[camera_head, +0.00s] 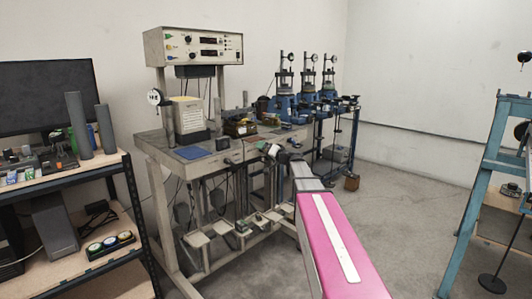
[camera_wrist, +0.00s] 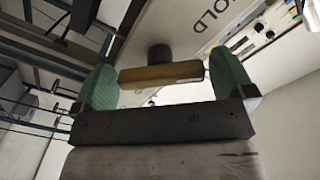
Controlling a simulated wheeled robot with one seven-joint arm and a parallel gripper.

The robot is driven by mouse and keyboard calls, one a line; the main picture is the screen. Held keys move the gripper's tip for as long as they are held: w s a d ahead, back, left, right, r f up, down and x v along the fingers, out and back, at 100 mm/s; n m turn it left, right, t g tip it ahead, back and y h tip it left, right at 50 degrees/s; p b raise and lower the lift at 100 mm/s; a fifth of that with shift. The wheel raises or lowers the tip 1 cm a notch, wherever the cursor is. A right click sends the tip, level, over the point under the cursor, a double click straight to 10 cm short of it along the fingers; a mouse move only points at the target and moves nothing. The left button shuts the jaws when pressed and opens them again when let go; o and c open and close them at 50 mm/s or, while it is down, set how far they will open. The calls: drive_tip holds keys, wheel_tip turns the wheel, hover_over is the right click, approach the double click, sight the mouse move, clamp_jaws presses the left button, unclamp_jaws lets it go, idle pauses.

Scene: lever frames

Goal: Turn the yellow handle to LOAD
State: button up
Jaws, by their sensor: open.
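The yellow handle (camera_wrist: 160,74) shows in the wrist view as a flat bar on a dark round hub (camera_wrist: 159,53), mounted on a pale panel (camera_wrist: 180,18). Lettering reading HOLD (camera_wrist: 214,22) is on the panel, right of the hub; no LOAD mark is readable. My gripper (camera_wrist: 165,82) is open, its two green pads on either side of the handle's ends. The gaps look small; I cannot tell whether either pad touches. In the head view my gripper (camera_head: 267,150) is at the bench's front edge, and the handle cannot be made out there.
The bench (camera_head: 150,141) carries a control box (camera_head: 200,46) on a raised stand and several small devices. Blue test presses (camera_head: 285,105) stand behind. A shelf with a monitor (camera_head: 45,95) is at left, a blue frame (camera_head: 480,180) at right. Floor (camera_head: 400,200) between is clear.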

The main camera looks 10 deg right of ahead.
drive_tip(key=c, duration=0.8)
drive_tip(key=shift+m, duration=0.3)
drive_tip(key=m, duration=0.3)
drive_tip(key=shift+m, duration=0.3)
drive_tip(key=m, duration=0.4)
drive_tip(key=shift+f+m, duration=0.1)
drive_tip(key=shift+m, duration=0.2)
drive_tip(key=m, duration=0.4)
drive_tip(key=shift+m, duration=2.5)
